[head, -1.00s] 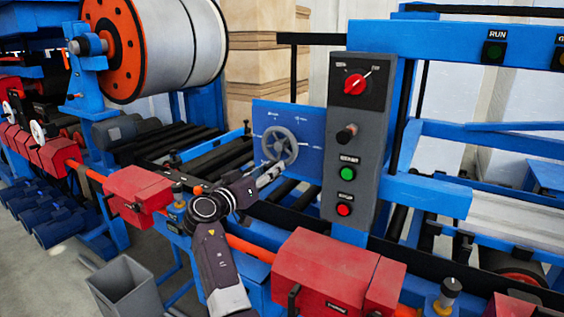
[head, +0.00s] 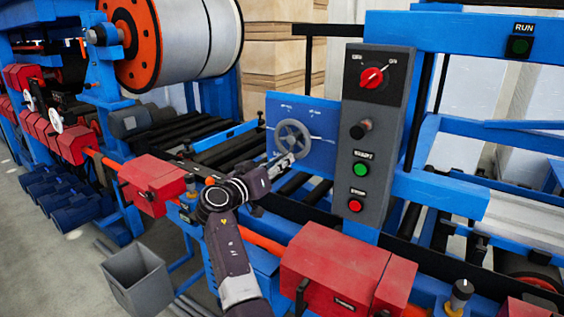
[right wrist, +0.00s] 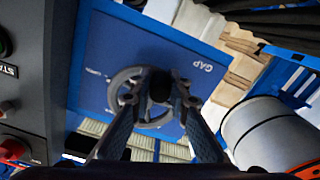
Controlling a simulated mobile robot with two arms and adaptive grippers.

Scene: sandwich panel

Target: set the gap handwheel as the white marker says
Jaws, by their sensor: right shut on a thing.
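The gap handwheel (head: 292,134) is a grey spoked wheel on a blue panel (head: 322,119) beside the grey control box. The panel carries small white marks and lettering, too small to read in the head view. In the right wrist view the wheel's rim (right wrist: 117,91) and the word GAP on the panel (right wrist: 200,66) show. My right gripper (head: 289,160) is at the wheel's lower edge. In the right wrist view its fingers (right wrist: 160,88) are closed around a dark round knob in front of the wheel, which hides part of the wheel. My left gripper is not in view.
The grey control box (head: 375,140) with a red selector, a black knob, and green and red buttons stands right of the wheel. A grey bin (head: 138,280) is on the floor.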

